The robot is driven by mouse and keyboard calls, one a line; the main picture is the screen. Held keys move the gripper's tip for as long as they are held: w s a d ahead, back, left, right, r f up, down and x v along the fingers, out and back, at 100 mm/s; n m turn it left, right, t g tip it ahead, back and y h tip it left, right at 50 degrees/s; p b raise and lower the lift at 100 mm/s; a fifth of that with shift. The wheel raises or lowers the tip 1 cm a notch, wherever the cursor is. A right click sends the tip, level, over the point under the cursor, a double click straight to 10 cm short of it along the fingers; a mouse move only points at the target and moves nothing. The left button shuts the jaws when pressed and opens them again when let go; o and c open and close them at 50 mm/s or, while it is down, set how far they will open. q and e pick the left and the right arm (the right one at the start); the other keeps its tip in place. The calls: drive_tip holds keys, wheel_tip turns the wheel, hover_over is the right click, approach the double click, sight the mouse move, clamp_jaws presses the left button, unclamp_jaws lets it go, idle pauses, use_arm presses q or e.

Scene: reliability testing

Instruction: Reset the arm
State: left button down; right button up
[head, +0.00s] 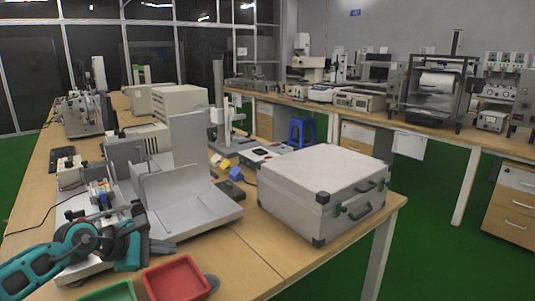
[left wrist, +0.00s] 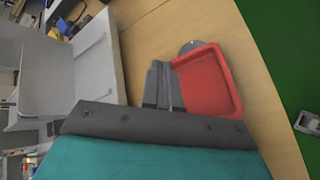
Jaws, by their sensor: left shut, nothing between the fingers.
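My left arm (head: 45,270), teal and black, comes in from the lower left over the near end of the wooden table. Its gripper (head: 165,247) is shut and empty, just behind the red tray. In the left wrist view the two dark fingers (left wrist: 163,88) lie together beside the red tray (left wrist: 205,75), with nothing seen between them. The red tray (head: 178,278) sits at the table's near edge in the head view, with part of a green tray (head: 112,292) to its left. My right gripper is in neither view.
A grey metal fixture (head: 180,195) stands close behind the gripper. A silver case (head: 320,190) takes the table's right end. Small yellow and blue blocks (head: 225,165) lie behind the fixture. Bare table (head: 250,250) is free between tray and case.

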use_arm(q)
drive_tip(key=s+d+f+n+t+h+p, duration=0.1)
drive_tip(key=s+d+n+t+h, duration=0.35)
drive_tip(key=d+n, duration=0.75)
drive_tip(key=s+a+f+m+g+y+p, duration=0.1)
drive_tip(key=s+a+f+m+y, duration=0.1)
drive_tip(key=s+f+m+y, duration=0.2)
drive_tip(key=s+a+f+m+g+y+p, duration=0.1)
drive_tip(key=s+f+m+y, duration=0.4)
drive_tip(key=s+f+m, duration=0.6)
drive_tip(key=s+m, duration=0.7)
drive_tip(key=m, duration=1.1)
drive_tip(key=shift+s+a+f, duration=0.25)
drive_tip(key=shift+s+a, duration=0.1)
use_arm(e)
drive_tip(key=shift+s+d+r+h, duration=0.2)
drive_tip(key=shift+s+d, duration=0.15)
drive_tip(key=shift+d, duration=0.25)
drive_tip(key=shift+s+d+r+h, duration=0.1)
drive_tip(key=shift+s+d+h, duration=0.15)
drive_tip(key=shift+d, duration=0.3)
use_arm(q)
drive_tip(key=shift+y, duration=0.25)
